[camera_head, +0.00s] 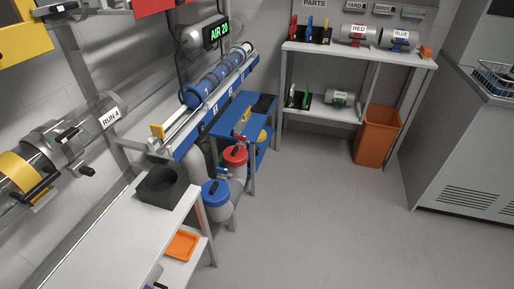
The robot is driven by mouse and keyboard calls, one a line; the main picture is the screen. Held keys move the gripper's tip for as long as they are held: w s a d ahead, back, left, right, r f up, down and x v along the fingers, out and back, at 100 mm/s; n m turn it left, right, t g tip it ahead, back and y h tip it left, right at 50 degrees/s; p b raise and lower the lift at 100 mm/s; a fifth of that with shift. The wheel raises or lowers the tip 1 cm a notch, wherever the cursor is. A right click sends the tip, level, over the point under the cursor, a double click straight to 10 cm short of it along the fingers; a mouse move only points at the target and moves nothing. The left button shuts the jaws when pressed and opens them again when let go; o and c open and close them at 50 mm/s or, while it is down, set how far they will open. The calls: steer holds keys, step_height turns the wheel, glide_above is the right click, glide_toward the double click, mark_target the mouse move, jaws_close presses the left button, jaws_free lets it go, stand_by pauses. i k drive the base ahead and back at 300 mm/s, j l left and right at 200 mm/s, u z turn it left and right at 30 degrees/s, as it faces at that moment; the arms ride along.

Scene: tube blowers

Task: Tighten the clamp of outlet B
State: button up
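No label reading outlet B is legible, so I cannot tell which fitting it is. At the left, a clear tube (97,117) labelled RUN 4 carries a grey collar (62,140) with dark latch-like parts. A yellow band (19,171) wraps the tube further left. Whether any clamp is tight or loose cannot be told. My gripper is not in view.
A white bench (125,225) with a black block (162,186) stands at the lower left, an orange tray (182,246) below it. A blue table (232,113), shelves (345,50) and an orange bin (377,135) stand further back. The grey floor (320,215) is clear.

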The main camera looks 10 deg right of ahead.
mark_target(242, 139)
steer(key=i+j, duration=0.25)
steer(key=i, duration=0.2)
steer(key=i+l, duration=0.1)
steer(key=i, duration=0.35)
steer(key=i+l+u, duration=0.1)
steer(key=i, duration=0.35)
steer(key=i+l, duration=0.15)
steer(key=i, duration=0.3)
steer(key=i+l+u, duration=0.1)
steer(key=i, duration=0.35)
